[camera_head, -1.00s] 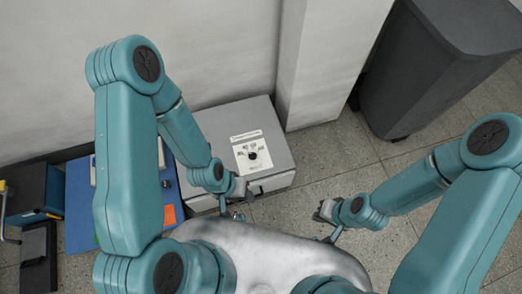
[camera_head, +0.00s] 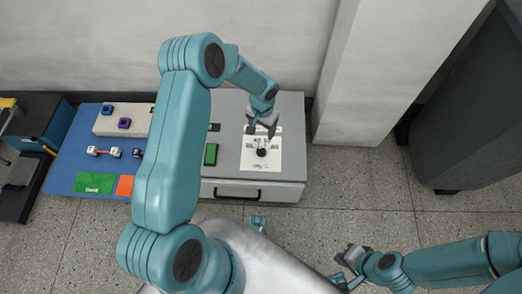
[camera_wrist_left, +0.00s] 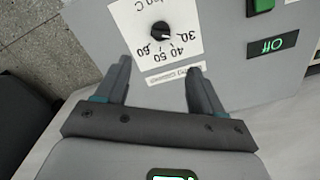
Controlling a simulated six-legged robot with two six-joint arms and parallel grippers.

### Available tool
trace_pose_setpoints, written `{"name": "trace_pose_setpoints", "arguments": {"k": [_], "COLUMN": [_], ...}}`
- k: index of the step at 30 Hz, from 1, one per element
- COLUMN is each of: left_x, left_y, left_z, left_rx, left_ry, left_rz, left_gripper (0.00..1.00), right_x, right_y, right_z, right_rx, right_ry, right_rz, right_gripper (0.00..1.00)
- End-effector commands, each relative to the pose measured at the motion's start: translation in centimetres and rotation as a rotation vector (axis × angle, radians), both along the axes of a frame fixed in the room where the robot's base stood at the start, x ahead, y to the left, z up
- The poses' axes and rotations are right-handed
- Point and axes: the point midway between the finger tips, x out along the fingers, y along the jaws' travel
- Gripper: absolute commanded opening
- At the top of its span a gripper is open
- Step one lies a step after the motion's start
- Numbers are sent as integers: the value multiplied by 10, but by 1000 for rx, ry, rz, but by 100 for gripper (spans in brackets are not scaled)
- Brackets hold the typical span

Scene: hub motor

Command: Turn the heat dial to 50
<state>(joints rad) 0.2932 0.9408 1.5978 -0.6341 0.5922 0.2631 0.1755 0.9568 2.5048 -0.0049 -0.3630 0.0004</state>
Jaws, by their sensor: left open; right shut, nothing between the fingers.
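The black heat dial (camera_head: 262,152) sits on a white scale sheet (camera_head: 249,165) on top of a grey box. In the left wrist view the dial (camera_wrist_left: 160,31) is at the top middle, with 30, 40, 50 and 60 printed upside down below it. Its pointer is too small to read surely. My left gripper (camera_head: 262,128) is above the sheet by the dial. In the wrist view its open fingers (camera_wrist_left: 158,68) point toward the dial, apart from it with nothing between them. My right gripper (camera_head: 346,264) is shut and empty, low over the floor, away from the box.
The grey box (camera_head: 288,110) has a black-handled front. A blue board (camera_head: 66,172) with small parts lies further left. A wall pillar and dark bin stand right.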

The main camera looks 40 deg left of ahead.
Motion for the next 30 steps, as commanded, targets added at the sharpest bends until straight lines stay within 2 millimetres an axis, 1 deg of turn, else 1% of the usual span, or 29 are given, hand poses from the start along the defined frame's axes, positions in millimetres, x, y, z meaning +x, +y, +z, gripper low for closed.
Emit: {"name": "trace_pose_setpoints", "arguments": {"k": [1,9,12,15,18,21,30], "left_x": [-2,-6,-6,-5,-5,-5,-4], "left_y": [1,6,7,6,6,5,3], "left_z": [-15,-82,-103,-119,-130,-136,-138], "left_rx": [-2,-3,-3,-3,-3,-2,-3], "left_ry": [5,4,3,1,1,0,0], "left_rz": [1,2,1,1,0,1,0], "left_gripper": [68,68,68,68,68,68,68], "right_x": [0,0,0,0,0,0,0], "right_y": [0,0,0,0,0,0,0], "right_z": [-6,-23,-29,-33,-35,-37,-36], "right_rx": [0,0,0,0,0,0,0], "right_ry": [0,1,1,1,1,1,1], "right_rz": [0,0,0,0,0,0,0], "right_gripper": [0,0,0,0,0,0,0]}}
